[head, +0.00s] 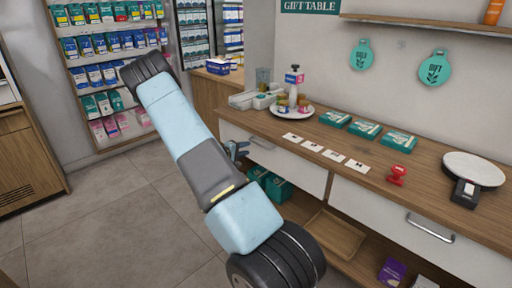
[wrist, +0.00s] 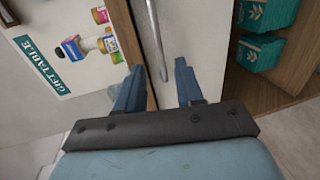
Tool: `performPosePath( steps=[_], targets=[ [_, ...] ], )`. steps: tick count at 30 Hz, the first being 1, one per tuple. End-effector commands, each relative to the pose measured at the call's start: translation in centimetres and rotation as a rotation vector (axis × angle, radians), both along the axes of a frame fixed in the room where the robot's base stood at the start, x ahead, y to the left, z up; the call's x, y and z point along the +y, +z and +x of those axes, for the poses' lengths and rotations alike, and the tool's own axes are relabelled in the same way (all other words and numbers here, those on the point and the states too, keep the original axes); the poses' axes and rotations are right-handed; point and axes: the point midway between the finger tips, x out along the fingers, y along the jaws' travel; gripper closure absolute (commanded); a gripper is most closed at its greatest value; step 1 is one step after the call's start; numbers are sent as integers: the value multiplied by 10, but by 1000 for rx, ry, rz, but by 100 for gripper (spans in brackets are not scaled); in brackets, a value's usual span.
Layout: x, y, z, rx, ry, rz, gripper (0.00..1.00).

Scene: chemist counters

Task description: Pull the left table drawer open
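The left table drawer (head: 300,172) has a white front under the wooden tabletop and looks closed. Its metal bar handle (head: 262,143) shows just right of my gripper (head: 237,150) in the head view. In the wrist view the handle (wrist: 155,35) runs down from the top edge over the white drawer front (wrist: 195,35). Its near end lies between the two blue fingers of my gripper (wrist: 159,66). The fingers are spread apart, one on each side of the bar, with gaps visible. I cannot tell how far the fingertips are from the drawer front.
The right drawer (head: 380,208), with its own handle (head: 430,228), is closed. The tabletop (head: 350,160) holds cards, teal boxes, a red stamp (head: 398,175) and a plate of bottles (head: 291,110). Teal boxes (head: 275,187) stand on the shelf below. Floor (head: 130,210) is clear at left.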

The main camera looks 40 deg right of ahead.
Motion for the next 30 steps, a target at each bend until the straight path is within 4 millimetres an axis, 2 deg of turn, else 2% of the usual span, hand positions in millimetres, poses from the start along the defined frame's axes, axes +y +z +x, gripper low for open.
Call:
performPosePath(
  steps=[9, 15, 28, 30],
  targets=[
    [-54, -11, 4, -1, -2, -1, 63],
    [-75, -15, 6, -1, -1, 0, 63],
    [-82, -16, 6, -1, 0, 0, 63],
    [-82, -16, 6, -1, -1, 0, 70]
  ],
)
